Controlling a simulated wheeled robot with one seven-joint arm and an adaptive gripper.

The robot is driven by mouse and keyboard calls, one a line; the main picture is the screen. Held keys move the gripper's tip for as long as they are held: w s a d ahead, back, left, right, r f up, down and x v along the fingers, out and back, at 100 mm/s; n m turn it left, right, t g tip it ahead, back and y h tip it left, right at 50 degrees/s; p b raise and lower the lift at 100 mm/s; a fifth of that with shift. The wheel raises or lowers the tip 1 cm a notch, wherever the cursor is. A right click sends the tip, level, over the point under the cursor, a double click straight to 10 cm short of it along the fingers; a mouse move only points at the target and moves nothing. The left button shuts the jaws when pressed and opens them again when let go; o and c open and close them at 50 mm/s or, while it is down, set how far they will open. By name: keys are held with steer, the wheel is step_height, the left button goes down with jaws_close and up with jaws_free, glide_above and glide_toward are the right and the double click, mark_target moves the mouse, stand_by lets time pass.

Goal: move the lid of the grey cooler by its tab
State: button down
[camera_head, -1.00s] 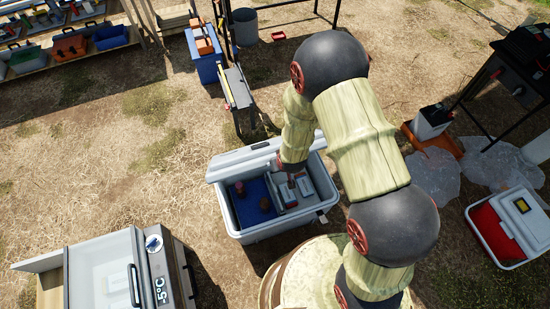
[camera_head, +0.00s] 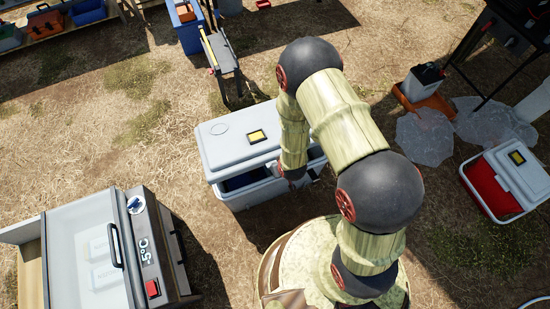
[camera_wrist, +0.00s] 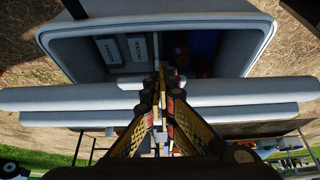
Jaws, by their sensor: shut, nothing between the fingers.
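The grey cooler (camera_head: 245,196) stands in front of my base in the head view. Its lid (camera_head: 222,150), with a yellow label on top, slants over the back of the box, leaving a dark gap along the front. In the wrist view, the lid (camera_wrist: 70,102) crosses the middle as a long grey edge, beyond which the cooler's inside shows. My gripper (camera_wrist: 161,85) is shut and empty, its fingertips at the lid's edge by the opening. I cannot tell whether they touch it.
Inside the cooler lie white packs (camera_wrist: 137,48) lettered "FROZEN" and a blue section (camera_wrist: 203,45). A freezer box (camera_head: 95,250) showing -5°C stands at left. A red cooler (camera_head: 500,185) with a white lid stands at right. Dry ground lies between them.

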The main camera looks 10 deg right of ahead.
steer(key=s+f+t+b, duration=0.2)
steer(key=s+f+t, duration=0.1)
steer(key=f, duration=1.3)
steer(key=shift+s+d+f+b, duration=0.2)
steer(key=shift+s+d+b, duration=0.15)
steer(key=shift+s, duration=0.2)
steer(key=shift+s+d+f, duration=0.1)
